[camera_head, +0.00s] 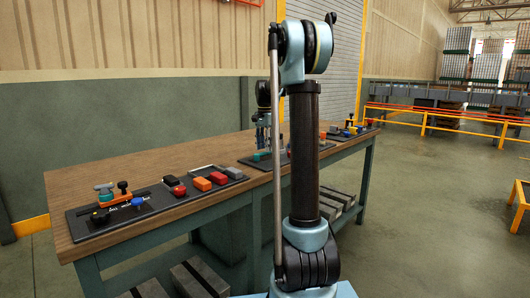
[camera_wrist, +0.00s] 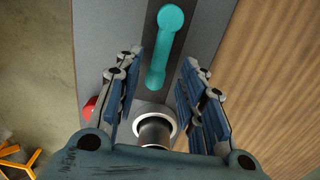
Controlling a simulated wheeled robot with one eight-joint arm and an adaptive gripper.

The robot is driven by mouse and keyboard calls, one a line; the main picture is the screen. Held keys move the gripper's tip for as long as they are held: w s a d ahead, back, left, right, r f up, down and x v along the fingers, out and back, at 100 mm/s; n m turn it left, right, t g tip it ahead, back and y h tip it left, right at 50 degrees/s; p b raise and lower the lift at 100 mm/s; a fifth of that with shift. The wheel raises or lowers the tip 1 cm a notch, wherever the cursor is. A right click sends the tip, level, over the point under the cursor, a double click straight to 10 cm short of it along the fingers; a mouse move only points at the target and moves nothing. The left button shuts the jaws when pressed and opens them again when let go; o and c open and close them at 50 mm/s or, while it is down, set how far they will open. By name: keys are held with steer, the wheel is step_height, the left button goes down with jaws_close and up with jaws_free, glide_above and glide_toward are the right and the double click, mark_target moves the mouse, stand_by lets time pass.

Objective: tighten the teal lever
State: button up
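In the wrist view a teal lever (camera_wrist: 165,45), a bar with a round end, lies along a dark strip on a grey panel. Its near end reaches between the fingertips of my gripper (camera_wrist: 160,68). The two blue-padded fingers stand apart on either side with gaps to the lever; I cannot tell their height above it. In the head view my gripper (camera_head: 263,133) is over the middle panel on the workbench, with a small teal piece (camera_head: 262,155) just below it. My arm hides part of that panel.
A metal-rimmed dark round part (camera_wrist: 154,128) and a red knob (camera_wrist: 91,106) are close to the fingers. The left panel (camera_head: 155,205) holds several blocks, knobs and an orange bar (camera_head: 122,199). Another panel (camera_head: 345,132) is at the far end. Bare wooden bench top (camera_head: 130,162) lies behind the panels.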

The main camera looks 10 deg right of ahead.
steer(key=shift+f, duration=1.2)
steer(key=shift+c, duration=0.6)
jaws_close()
